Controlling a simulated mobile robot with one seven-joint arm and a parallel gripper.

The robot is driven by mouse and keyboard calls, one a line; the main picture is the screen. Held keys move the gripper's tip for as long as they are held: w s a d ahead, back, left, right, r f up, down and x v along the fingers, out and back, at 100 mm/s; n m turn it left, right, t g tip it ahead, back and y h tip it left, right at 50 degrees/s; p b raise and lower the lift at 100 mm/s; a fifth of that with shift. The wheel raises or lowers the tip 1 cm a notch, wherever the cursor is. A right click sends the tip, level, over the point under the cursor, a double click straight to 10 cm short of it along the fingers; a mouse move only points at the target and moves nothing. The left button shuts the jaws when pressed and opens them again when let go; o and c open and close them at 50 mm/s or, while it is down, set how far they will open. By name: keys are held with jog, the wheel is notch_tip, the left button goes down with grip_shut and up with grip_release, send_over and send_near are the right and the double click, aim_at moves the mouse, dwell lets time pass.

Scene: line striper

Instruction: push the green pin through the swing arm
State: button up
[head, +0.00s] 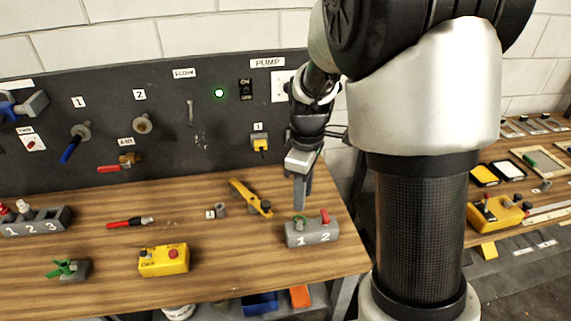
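A green pin with a ring-like top (299,220) stands in the slot marked 1 of a grey block (312,238) at the right front of the wooden bench. A red pin (325,216) stands in slot 2. My gripper (300,204) points down just above and behind the block, close to the green pin; I cannot tell whether they touch. Its fingers overlap in this view, so its opening cannot be made out. A yellow arm-like piece (248,195) with a dark end lies slanted on the bench left of my gripper; it may be the swing arm.
A grey numbered piece (217,211), a red-handled tool (130,222), a yellow button box (163,260) and a green-handled clamp (68,268) are on the bench. A dark panel (160,130) with valves and switches stands behind. Bench space around the yellow button box is clear.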

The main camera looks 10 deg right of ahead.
aim_at(300, 227)
jog(key=shift+w+f+n, duration=0.3)
jog(key=shift+w+f, duration=0.2)
jog(key=shift+w, duration=0.05)
jog(key=shift+s+a+f+b, duration=0.1)
jog(key=shift+f+b, duration=0.4)
jog(key=shift+f, duration=0.05)
notch_tip(300, 227, down, 9)
jog(key=b, duration=0.6)
jog(key=shift+r, duration=0.1)
jog(key=shift+c, duration=0.4)
grip_shut()
